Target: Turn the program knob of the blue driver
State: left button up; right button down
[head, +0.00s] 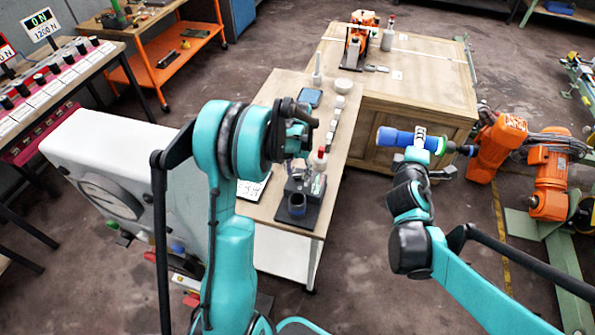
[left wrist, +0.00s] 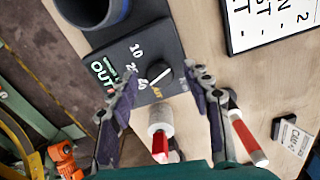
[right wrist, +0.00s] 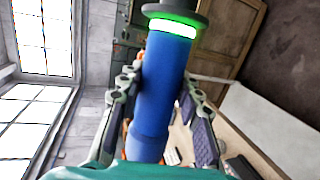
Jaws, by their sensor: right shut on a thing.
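The blue driver (head: 396,137) is held level by my right gripper (head: 420,140). In the right wrist view its blue body (right wrist: 166,85), with a lit green ring near a dark end, lies between the fingers. The program knob (left wrist: 160,75) is a dark round knob with a pale line, on a black station (left wrist: 130,60) printed with numbers and green "OUT". The station (head: 300,193) stands on the bench in the head view. My left gripper (left wrist: 163,73) is open above the station, a finger on either side of the knob, with visible gaps. In the head view the left gripper (head: 298,135) partly hides the bench.
A dark cup holder (left wrist: 88,8) is on the station. A white-and-red piece (left wrist: 160,130) and a red-and-white stick (left wrist: 245,138) are close to the left fingers. A printed card (left wrist: 270,20) lies beside the station. Orange machines (head: 497,145) stand beyond the right gripper.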

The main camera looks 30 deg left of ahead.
aim_at(298, 174)
pick_arm(q)
jog(key=shift+r, duration=0.15)
notch_tip(298, 174, up, 12)
dwell(0.6)
dwell(0.4)
